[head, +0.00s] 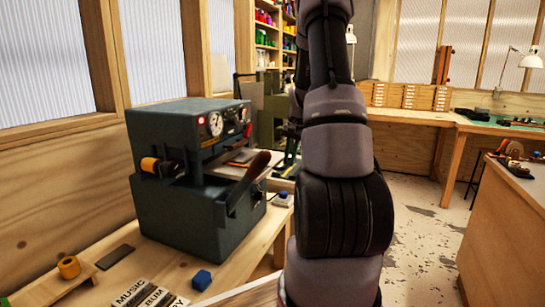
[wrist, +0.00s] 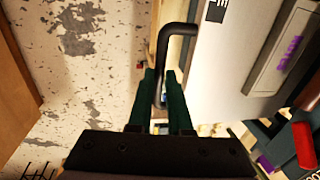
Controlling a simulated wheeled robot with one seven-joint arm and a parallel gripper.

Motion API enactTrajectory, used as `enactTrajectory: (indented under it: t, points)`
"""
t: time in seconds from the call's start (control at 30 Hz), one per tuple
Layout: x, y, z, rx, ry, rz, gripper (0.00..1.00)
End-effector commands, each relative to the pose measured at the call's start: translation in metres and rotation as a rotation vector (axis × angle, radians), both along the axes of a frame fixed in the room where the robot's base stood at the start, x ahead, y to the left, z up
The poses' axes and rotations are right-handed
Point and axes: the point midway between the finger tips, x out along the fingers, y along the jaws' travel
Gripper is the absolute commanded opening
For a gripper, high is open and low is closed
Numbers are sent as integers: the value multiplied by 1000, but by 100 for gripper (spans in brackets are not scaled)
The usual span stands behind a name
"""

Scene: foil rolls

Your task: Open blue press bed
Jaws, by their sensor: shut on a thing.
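The blue press (head: 200,205) is a dark blue-green machine on the bench at the left in the head view. It has a gauge on its upper front and an orange roll (head: 150,164) on its side. A pale bed plate (head: 240,166) shows in its front mouth. In the wrist view my gripper (wrist: 162,85) is shut on a black bent handle (wrist: 175,30). The handle joins the edge of a light grey plate (wrist: 225,60), which has a raised bar with purple marks. In the head view my arm hides the gripper and handle.
A wooden counter (head: 505,225) stands at the right. Open floor (head: 420,210) lies between.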

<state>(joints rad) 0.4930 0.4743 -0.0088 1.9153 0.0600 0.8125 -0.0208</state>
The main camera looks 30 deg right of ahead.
Motion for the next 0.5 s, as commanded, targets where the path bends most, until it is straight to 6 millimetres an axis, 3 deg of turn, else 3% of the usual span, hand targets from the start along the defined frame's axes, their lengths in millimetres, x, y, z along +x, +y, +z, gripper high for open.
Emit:
enactTrajectory:
  t: [0.2, 0.5]
  points:
    - [-33, -26, 0, 0, 0, -4, 0]
    - [-52, -41, 0, 0, 0, 0, 0]
